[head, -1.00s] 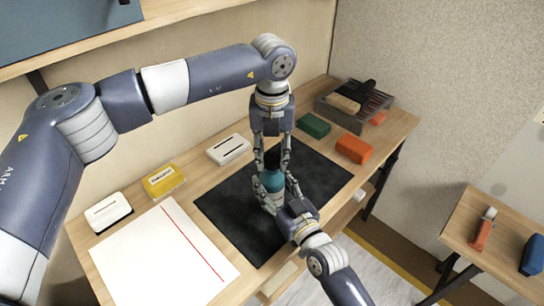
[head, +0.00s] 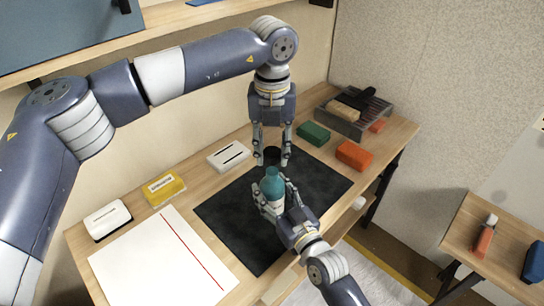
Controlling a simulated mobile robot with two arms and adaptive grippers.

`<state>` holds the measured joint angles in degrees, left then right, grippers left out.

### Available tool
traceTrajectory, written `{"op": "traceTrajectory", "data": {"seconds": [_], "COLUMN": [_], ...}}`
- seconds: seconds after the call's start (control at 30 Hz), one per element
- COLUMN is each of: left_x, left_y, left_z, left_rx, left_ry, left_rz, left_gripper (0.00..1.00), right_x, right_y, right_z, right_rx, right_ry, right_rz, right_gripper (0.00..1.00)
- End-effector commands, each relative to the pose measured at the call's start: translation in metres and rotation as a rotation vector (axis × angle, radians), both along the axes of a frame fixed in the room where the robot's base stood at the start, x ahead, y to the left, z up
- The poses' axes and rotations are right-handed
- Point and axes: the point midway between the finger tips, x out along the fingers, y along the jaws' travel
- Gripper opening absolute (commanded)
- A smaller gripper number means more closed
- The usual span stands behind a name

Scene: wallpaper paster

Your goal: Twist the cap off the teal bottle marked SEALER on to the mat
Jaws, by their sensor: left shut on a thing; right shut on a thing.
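The teal bottle (head: 274,186) stands upright over the dark mat, with a pale label low on its side. My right gripper (head: 273,206) is shut around its lower body from the front right. My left gripper (head: 272,160) points down just behind and above the bottle and is shut on the black cap (head: 272,154). The cap appears to be off the bottle, whose teal top shows below it. The dark mat (head: 235,225) lies flat under both grippers. The SEALER marking is too small to read.
A green block (head: 314,133) and an orange block (head: 354,155) lie right of the mat, before a grey tray (head: 345,122). White (head: 229,156) and yellow (head: 164,188) boxes lie at left, beside a white sheet (head: 150,265) with a red line. Most of the mat is bare.

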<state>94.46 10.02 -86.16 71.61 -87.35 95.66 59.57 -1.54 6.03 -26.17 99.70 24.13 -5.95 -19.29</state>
Motion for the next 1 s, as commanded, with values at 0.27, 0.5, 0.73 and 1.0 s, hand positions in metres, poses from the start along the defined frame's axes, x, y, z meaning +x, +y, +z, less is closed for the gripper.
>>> {"op": "traceTrajectory", "data": {"seconds": [0.27,0.5,0.73,1.0], "left_x": [0.0,0.0,0.0,0.0], "left_y": [0.0,0.0,0.0,0.0], "left_z": [0.008,0.008,0.008,0.008], "left_rx": [0.001,0.001,0.001,0.001], "left_ry": [0.002,0.002,0.002,0.002], "left_rz": [0.0,0.0,0.0,0.001], "left_gripper": [0.03,0.03,0.03,0.03], "right_x": [0.0,0.0,-0.001,-0.031], "right_y": [0.0,0.0,-0.001,-0.017], "right_z": [-0.001,-0.001,0.0,-0.002], "right_rx": [-0.001,0.0,0.0,-0.004], "right_ry": [0.002,0.001,0.001,0.003], "right_rz": [0.0,0.0,0.0,0.0], "right_gripper": [0.0,0.73,0.73,0.73]}}
